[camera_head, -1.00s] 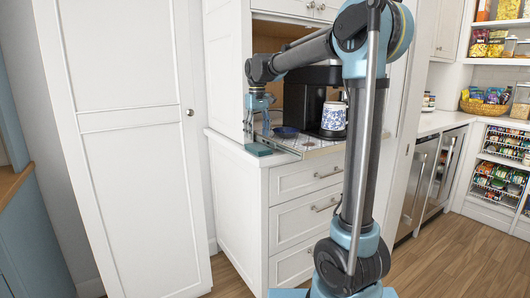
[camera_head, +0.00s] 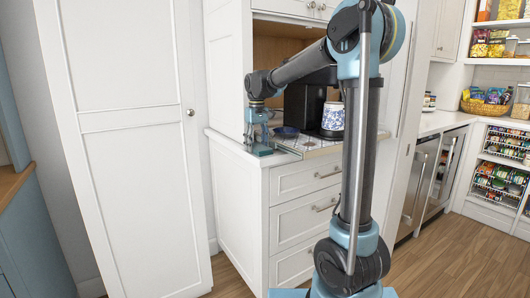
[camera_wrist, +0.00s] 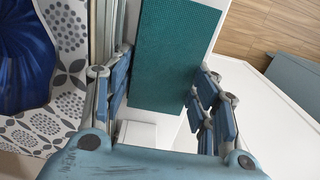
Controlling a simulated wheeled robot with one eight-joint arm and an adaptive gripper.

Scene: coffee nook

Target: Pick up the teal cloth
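The teal cloth (camera_wrist: 178,45) is a flat, textured rectangle in the wrist view, lying on the white counter. In the head view the cloth (camera_head: 262,152) is a small teal patch at the counter's front left corner, partly hidden by my gripper. My gripper (camera_head: 258,143) is down at the cloth, pointing downward. In the wrist view my gripper (camera_wrist: 165,82) is open, one finger on each side of the cloth. I cannot tell whether the fingers touch it.
A blue bowl (camera_wrist: 22,60) is close to the left finger, on a patterned tray (camera_wrist: 68,100). A blue-and-white mug (camera_head: 333,117) and a black coffee machine (camera_head: 303,100) stand to the right and behind. The counter edge (camera_wrist: 285,95) is close on the right.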

